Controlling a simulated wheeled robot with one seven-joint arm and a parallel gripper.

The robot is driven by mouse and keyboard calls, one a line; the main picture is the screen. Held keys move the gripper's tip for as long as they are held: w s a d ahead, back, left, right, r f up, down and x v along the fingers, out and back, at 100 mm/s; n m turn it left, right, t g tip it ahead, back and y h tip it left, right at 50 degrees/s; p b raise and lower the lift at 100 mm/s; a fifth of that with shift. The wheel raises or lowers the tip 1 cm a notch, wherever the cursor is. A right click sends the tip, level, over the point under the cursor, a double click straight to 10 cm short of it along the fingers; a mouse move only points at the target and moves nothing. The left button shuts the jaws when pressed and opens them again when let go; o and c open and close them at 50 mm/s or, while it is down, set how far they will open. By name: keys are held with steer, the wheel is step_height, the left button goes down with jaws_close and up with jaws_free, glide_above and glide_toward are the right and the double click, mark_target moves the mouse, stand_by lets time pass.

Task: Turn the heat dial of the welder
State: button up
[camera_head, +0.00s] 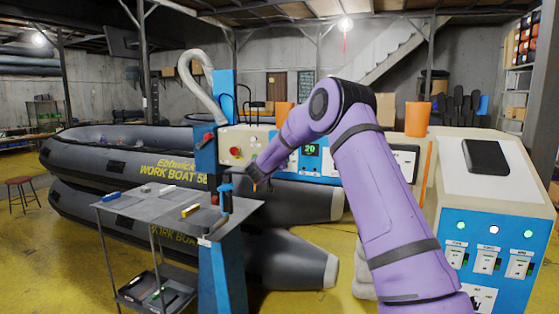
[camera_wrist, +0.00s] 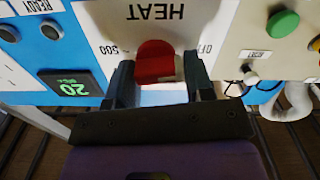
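The red heat dial (camera_wrist: 155,62) shows in the wrist view on a white panel, below an upside-down "HEAT" label. "500" is marked to its left and "OFF" to its right, partly covered by a finger. My gripper (camera_wrist: 161,75) is open, with one dark finger on each side of the dial. The left finger looks close to the dial; a gap shows on the right. I cannot tell whether either finger touches it. In the head view my gripper (camera_head: 260,184) is at the welder's front (camera_head: 329,165), and the dial is hidden there.
A green "20" display (camera_wrist: 72,88) sits left of the dial in the wrist view. A beige box with a green button (camera_wrist: 283,24) is on the right. In the head view, a grey tool cart (camera_head: 150,217) stands left of my gripper, and a control cabinet (camera_head: 500,215) stands right.

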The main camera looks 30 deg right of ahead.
steer(key=c, duration=0.4)
steer(key=shift+c, duration=0.2)
